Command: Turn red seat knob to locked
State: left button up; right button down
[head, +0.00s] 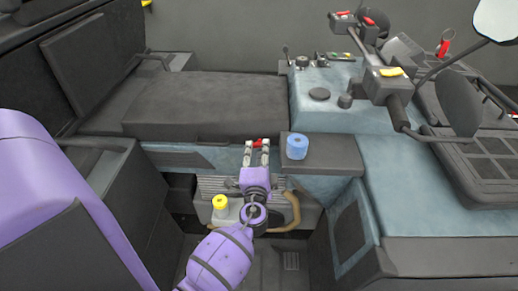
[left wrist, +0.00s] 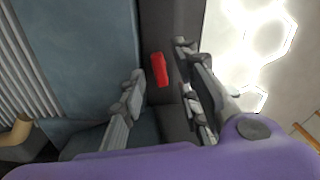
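The red seat knob (head: 258,143) shows as a small red piece below the front edge of the dark seat cushion (head: 200,108) in the head view. In the left wrist view the red knob (left wrist: 159,69) is a small upright red bar, slightly tilted, on a dark panel. My left gripper (head: 257,146) is open, with its fingertips on either side of the knob. In the left wrist view the fingers of my left gripper (left wrist: 160,62) stand apart with the knob seen between them; no contact shows. My right gripper is not in view.
A blue cylinder (head: 297,146) stands on a dark ledge (head: 325,154) just right of the gripper. A yellow-capped container (head: 220,203) is low to its left. A blue console (head: 335,100) with handlebars (head: 388,85) is at the right.

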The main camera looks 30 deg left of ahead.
pick_arm(q)
jog(key=shift+w+a, duration=0.35)
jog(key=shift+w, duration=0.25)
grip_shut()
